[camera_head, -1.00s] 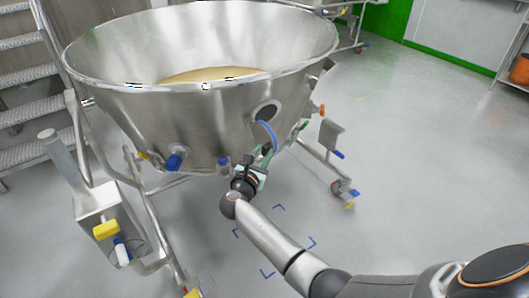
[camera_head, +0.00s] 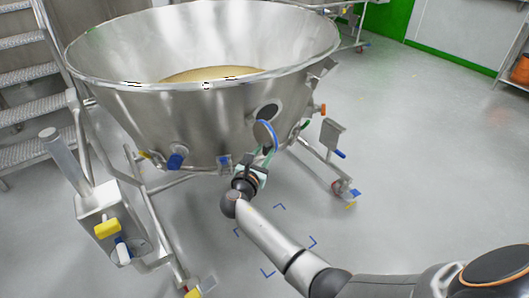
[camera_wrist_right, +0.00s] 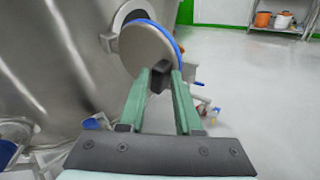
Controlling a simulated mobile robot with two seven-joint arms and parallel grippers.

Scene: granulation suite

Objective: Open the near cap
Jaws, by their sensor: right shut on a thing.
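The near cap (camera_head: 263,136) is a round metal disc with a blue rim on the lower front of the large steel vessel (camera_head: 140,115). It stands swung out at an angle from its round port (camera_head: 267,112), which shows dark. In the right wrist view the cap (camera_wrist_right: 146,47) is in front of the pale port ring (camera_wrist_right: 134,14), partly covering it. My right gripper (camera_head: 260,168) is below the cap. Its green fingers (camera_wrist_right: 159,82) are shut on the cap's dark handle (camera_wrist_right: 157,78). My left gripper is in neither view.
A blue-ended fitting (camera_head: 175,161) is on the vessel's lower left. A post with a box (camera_head: 100,200) and yellow handle (camera_head: 107,228) stands front left. A wheeled leg (camera_head: 340,187) is right of my gripper. Stairs (camera_head: 25,95) are far left.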

